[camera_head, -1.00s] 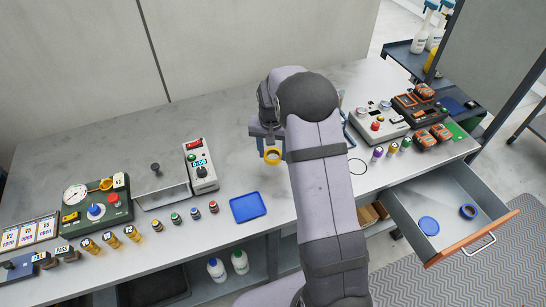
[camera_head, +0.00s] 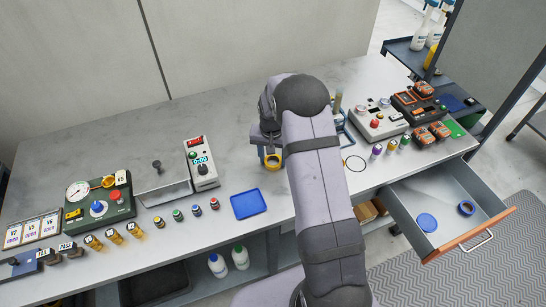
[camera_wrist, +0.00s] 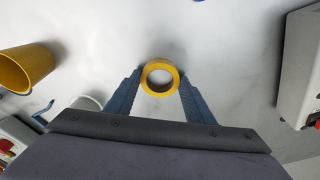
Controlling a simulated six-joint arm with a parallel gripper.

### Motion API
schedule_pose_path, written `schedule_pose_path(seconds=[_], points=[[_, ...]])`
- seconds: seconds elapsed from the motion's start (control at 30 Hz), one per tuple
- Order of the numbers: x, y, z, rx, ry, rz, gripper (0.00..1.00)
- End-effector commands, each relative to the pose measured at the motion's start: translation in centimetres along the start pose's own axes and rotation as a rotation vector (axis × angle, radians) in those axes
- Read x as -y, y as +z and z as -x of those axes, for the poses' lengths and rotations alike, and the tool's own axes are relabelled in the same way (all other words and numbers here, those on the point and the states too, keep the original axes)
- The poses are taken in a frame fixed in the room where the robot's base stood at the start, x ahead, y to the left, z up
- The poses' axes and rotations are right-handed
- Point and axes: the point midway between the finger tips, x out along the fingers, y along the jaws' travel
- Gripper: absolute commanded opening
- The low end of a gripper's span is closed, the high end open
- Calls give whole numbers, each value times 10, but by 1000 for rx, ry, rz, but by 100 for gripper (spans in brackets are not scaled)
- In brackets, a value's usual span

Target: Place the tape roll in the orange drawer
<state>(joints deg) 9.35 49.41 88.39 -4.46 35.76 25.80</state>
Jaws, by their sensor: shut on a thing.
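The tape roll is a yellow ring (camera_head: 273,161), seen in the head view just left of my arm and above the middle of the bench. In the wrist view my gripper (camera_wrist: 160,82) is shut on the tape roll (camera_wrist: 146,84), with one finger on each side. I cannot tell how far the roll is above the bench. The drawer with the orange front (camera_head: 470,235) is pulled out at the right, below the bench top.
A blue tray (camera_head: 248,204) lies at the bench's front edge. A white meter box (camera_head: 201,165) stands left of my gripper. A grey box with buttons (camera_head: 377,122) and small coloured cylinders (camera_head: 391,147) are right of my arm. The wrist view shows a yellow cup (camera_wrist: 26,68) at left.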

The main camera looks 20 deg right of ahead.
Motion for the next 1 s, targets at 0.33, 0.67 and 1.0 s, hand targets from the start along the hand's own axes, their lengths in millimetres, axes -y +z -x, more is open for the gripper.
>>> schedule_pose_path(seconds=[0.33, 0.67, 1.0], points=[[0, 0, -1, 1, 0, 0, 67], [0, -1, 12, -2, -1, 0, 67], [1, -1, 67, -5, -2, 1, 67]])
